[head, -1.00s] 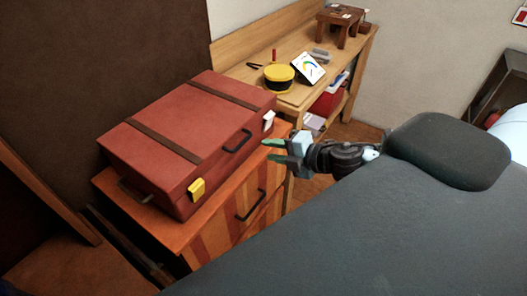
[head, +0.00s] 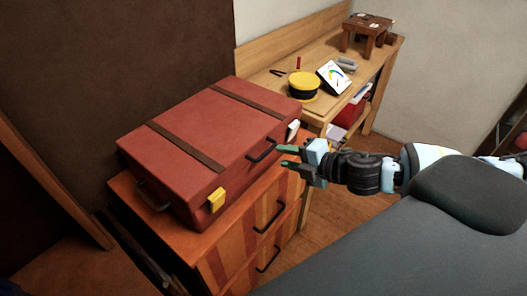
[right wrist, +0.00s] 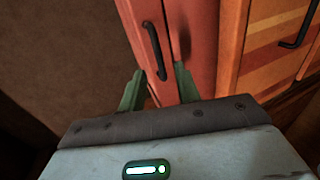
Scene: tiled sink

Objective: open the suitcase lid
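The closed red suitcase (head: 205,140) lies flat on a wooden drawer cabinet, with two brown straps across its lid. Its front side has a black handle (head: 262,151), a yellow latch (head: 216,200) at the left end and a white latch (head: 293,130) at the right end, partly in view. My right gripper (head: 283,157) is open and empty just in front of the suitcase, right of the handle. In the right wrist view the handle (right wrist: 154,52) shows just beyond the spread green fingers, apart or touching I cannot tell. My left gripper is not in view.
The drawer cabinet (head: 225,262) has black drawer handles below the suitcase. A wooden desk (head: 272,85) behind it holds a yellow and black round box (head: 303,86), a white card (head: 333,77) and a small wooden stool (head: 367,32). A dark wall stands behind the suitcase.

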